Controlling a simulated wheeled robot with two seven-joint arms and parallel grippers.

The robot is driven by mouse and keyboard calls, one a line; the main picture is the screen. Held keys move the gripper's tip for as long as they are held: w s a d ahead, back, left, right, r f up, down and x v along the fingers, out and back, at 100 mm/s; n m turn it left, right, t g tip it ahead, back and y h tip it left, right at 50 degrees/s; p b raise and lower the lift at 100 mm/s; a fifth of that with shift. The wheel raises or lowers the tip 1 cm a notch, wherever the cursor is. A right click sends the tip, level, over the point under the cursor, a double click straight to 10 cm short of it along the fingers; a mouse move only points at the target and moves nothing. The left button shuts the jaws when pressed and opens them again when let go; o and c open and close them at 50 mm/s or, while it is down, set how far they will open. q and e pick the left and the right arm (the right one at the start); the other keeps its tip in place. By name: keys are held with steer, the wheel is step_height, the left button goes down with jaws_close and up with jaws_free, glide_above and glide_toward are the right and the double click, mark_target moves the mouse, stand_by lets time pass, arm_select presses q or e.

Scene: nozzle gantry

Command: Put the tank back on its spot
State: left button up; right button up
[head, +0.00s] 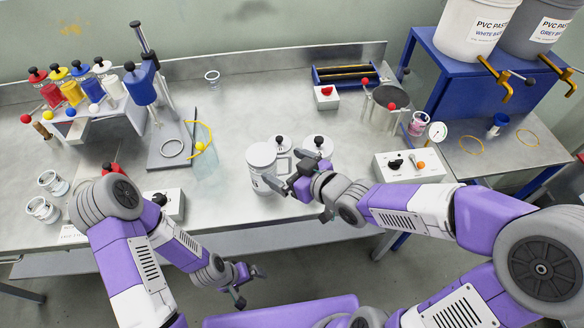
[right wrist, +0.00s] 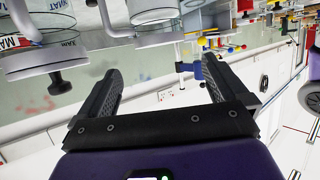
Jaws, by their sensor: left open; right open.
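A pale cylindrical tank (head: 262,160) with a light lid and a small label stands upright on the bench in the head view, front centre. I cannot be sure that it is the task's tank. My right gripper (head: 286,171) is open just right of it, with its fingers pointing left. I cannot tell whether they touch it. In the right wrist view the gap between the open fingers (right wrist: 165,78) looks empty. My left gripper (head: 249,285) is open and empty, low in front of the bench. No marked spot is clearly identifiable.
Two black-knobbed lids (head: 281,143) sit close behind the right gripper. A control box (head: 410,166) stands to the right. A blue shelf (head: 440,72) carries two paste buckets.

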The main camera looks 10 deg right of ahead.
steer(key=shift+s+d+r+b, duration=0.15)
steer(key=shift+s+d+b, duration=0.2)
steer(key=shift+s+d, duration=0.15)
steer(key=shift+s, duration=0.1)
stand_by(0.4)
